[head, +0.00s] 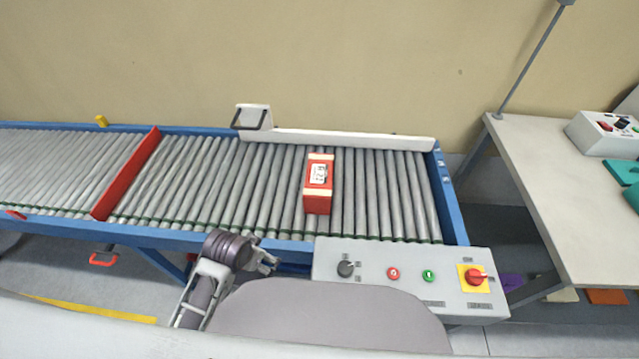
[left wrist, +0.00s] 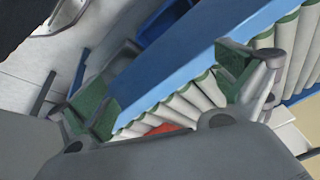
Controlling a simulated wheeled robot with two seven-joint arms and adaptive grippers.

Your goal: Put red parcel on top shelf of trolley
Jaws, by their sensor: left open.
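The red parcel (head: 318,201), a box with cream bands and a white label, sits upright on the conveyor's rollers right of centre in the head view. My left gripper (head: 268,262) is at the conveyor's near edge, left of and nearer than the parcel, apart from it. In the left wrist view, the left gripper (left wrist: 172,75) is open, its green-padded fingers apart with blue rail and rollers beyond. A small red patch (left wrist: 166,129) shows low there; I cannot tell whether it is the parcel. No trolley is recognisable. My right gripper is out of view.
The roller conveyor has a blue frame (head: 452,215) and a red crossbar (head: 125,175). A control panel (head: 400,272) with knobs and buttons stands at its near right. A white guide (head: 350,139) runs along the back. A table (head: 560,200) stands at right. Rollers around the parcel are clear.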

